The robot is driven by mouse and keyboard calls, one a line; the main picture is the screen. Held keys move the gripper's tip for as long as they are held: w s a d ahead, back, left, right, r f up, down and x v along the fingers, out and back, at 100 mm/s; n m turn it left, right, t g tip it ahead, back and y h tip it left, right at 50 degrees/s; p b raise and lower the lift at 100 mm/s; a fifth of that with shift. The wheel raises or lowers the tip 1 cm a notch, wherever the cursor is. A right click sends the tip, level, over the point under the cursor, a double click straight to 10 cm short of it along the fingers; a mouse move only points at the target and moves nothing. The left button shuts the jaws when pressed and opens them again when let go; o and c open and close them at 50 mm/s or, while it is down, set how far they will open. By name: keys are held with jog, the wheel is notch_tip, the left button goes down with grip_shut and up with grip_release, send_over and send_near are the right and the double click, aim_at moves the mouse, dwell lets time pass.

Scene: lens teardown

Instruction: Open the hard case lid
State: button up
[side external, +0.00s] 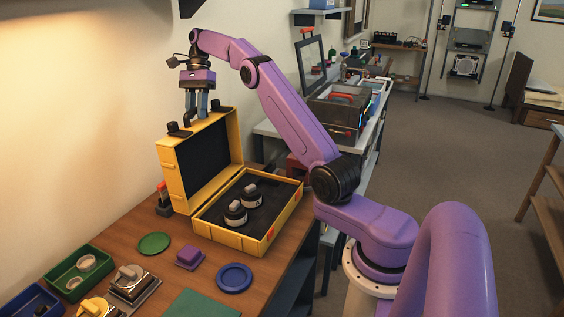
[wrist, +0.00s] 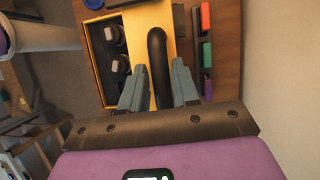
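The yellow hard case (side external: 247,221) lies on the wooden table with its lid (side external: 203,158) standing up, roughly upright, at the back. Its dark foam base holds two dark round lens parts (side external: 236,212), which also show in the wrist view (wrist: 117,64). My gripper (side external: 196,121) is above the top edge of the lid, fingers pointing down. In the wrist view the fingers (wrist: 160,90) are apart, with the black handle (wrist: 158,65) of the lid between them. I cannot tell whether they touch it.
A green disc (side external: 154,243), a purple block (side external: 190,257) and a blue dish (side external: 234,278) lie in front of the case. Green and blue bins (side external: 80,271) stand at the front left. The wall is close behind the lid.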

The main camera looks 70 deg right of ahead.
aim_at(205, 125)
jog(key=shift+s+d+r, duration=0.1)
jog(key=shift+s+r, duration=0.1)
jog(key=shift+s, duration=0.7)
jog(key=shift+s+r, duration=0.15)
jog(key=shift+s, duration=0.7)
jog(key=s+f, duration=0.6)
jog(key=s, duration=0.6)
jog(key=s+f, duration=0.6)
jog(key=s, duration=0.6)
jog(key=shift+s+f, duration=0.4)
jog(key=s+v, duration=0.2)
jog(key=v, duration=1.8)
jog(key=shift+w, duration=0.25)
dwell(0.4)
